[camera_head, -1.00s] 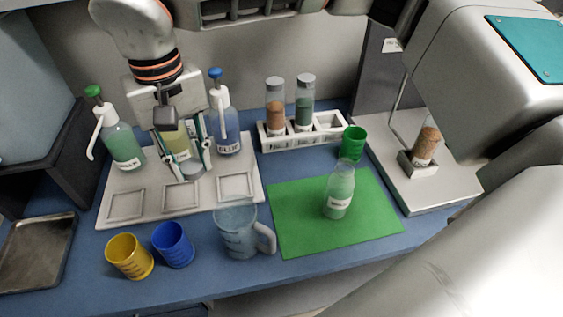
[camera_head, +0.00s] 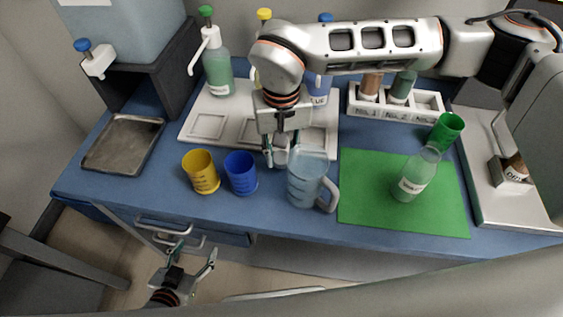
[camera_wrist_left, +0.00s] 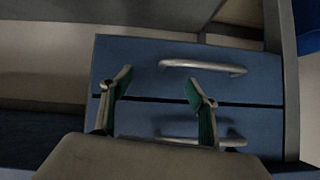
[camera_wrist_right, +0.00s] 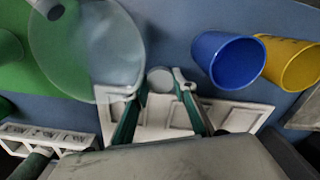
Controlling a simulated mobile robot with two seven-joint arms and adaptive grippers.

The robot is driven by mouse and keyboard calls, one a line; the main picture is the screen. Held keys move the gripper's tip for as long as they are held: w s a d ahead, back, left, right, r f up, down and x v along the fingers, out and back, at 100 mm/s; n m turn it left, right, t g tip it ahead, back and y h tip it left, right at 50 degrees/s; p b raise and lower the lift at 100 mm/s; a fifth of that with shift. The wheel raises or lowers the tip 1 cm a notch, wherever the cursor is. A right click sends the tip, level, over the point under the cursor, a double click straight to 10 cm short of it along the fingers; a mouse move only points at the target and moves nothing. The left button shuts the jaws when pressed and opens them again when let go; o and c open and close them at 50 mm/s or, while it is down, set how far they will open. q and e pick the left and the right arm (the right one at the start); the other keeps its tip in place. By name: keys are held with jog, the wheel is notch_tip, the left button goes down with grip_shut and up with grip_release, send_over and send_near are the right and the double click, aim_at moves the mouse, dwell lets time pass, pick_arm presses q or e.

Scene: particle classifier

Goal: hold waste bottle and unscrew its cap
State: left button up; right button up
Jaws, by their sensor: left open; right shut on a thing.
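A clear, greenish bottle with a white label (camera_head: 413,186) stands on the green mat (camera_head: 362,213). I take it for the waste bottle; its label is too small to read, and I cannot tell whether a cap is on it. My right gripper (camera_head: 281,157) is shut on a small grey round piece, perhaps a cap, which shows between the fingers in the right wrist view (camera_wrist_right: 160,79). It hangs behind the jug, left of the bottle and apart from it. My left gripper (camera_head: 195,251) is open and empty, low in front of the drawers (camera_wrist_left: 180,85).
A clear handled jug (camera_head: 304,190) stands left of the mat. Blue (camera_head: 241,174) and yellow (camera_head: 201,173) cups stand further left. Pump bottles (camera_head: 217,75) are on a white tray (camera_head: 188,130) behind. A vial rack (camera_head: 395,112) and green cup (camera_head: 447,130) are near the mat.

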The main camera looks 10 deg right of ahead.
aim_at(281, 158)
jog(key=shift+f, duration=1.95)
jog(key=shift+f, duration=0.25)
jog(key=o, duration=1.2)
jog(key=shift+r, duration=0.1)
notch_tip(281, 158, up, 12)
jog(key=shift+r, duration=0.1)
